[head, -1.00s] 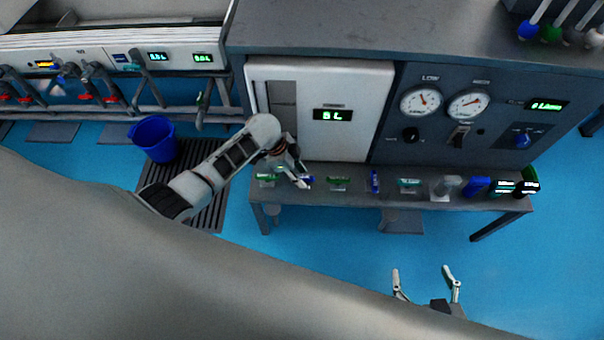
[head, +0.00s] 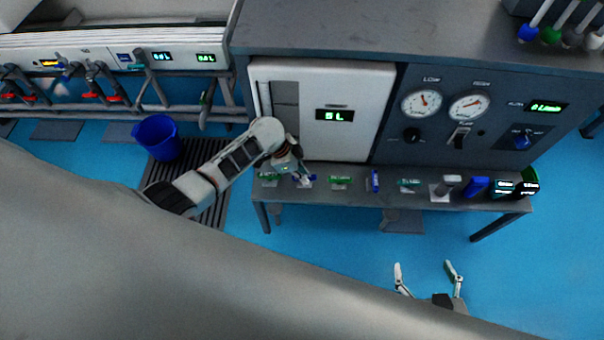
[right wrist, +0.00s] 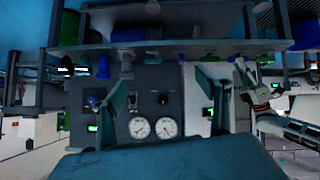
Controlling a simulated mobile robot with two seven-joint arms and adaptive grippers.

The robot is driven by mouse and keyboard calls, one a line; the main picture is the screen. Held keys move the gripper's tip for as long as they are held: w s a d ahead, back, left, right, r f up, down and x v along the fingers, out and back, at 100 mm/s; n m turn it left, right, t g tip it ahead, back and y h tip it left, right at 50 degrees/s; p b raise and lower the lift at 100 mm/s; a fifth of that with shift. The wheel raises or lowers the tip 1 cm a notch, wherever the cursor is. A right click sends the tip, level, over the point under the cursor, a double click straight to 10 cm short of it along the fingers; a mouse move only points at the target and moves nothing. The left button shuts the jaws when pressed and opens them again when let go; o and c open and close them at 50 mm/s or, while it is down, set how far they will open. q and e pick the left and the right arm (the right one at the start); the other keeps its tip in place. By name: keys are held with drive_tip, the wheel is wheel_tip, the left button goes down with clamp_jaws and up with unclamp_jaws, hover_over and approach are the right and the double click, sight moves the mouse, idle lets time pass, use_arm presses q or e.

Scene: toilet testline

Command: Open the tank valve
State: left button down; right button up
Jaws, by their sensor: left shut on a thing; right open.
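A row of small valves runs along the grey shelf (head: 450,203) below the white tank panel (head: 365,80). My left gripper (head: 304,178) is shut on a small blue valve handle (head: 311,178), second from the left; the fingers partly hide it. Green-handled valves (head: 267,178) (head: 340,181) stand on either side of it. An upright blue handle (head: 375,181) and a teal handle (head: 409,184) are further right. The frames do not show which one is the tank valve. My right gripper (head: 424,266) is open and empty over the blue floor; its fingers show in the right wrist view (right wrist: 157,84).
The panel has a green display (head: 334,115). A dark gauge panel (head: 480,130) is to its right. Several bottle-like things (head: 475,187) crowd the shelf's right end. A blue bucket (head: 156,138) stands on the floor at left. The floor around my right gripper is clear.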

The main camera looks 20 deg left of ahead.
use_arm(q)
drive_tip(key=shift+r+n+t+p, duration=0.3)
drive_tip(key=shift+n+p, duration=0.4)
drive_tip(key=shift+n+y+p, duration=0.3)
drive_tip(key=shift+n+p, duration=0.35)
drive_tip(key=shift+n, duration=0.15)
drive_tip(key=n+p, duration=0.1)
drive_tip(key=n+t+p, duration=0.1)
drive_tip(key=shift+s+d+f+n+y, duration=0.15)
drive_tip(key=shift+n+y, duration=0.15)
drive_tip(key=shift+f+n+p, duration=0.1)
drive_tip(key=shift+n+p, duration=0.25)
drive_tip(key=shift+n, duration=0.15)
drive_tip(key=shift+y, duration=0.3)
use_arm(e)
drive_tip(key=shift+m, duration=0.3)
drive_tip(key=r, duration=0.1)
drive_tip(key=a+r, duration=0.1)
drive_tip(key=s+r, duration=0.1)
drive_tip(key=shift+a+r, duration=0.25)
drive_tip(key=shift+r, duration=0.15)
use_arm(q)
drive_tip(key=shift+f, duration=0.1)
use_arm(e)
drive_tip(key=shift+s+f, duration=0.1)
drive_tip(key=shift+f, duration=0.1)
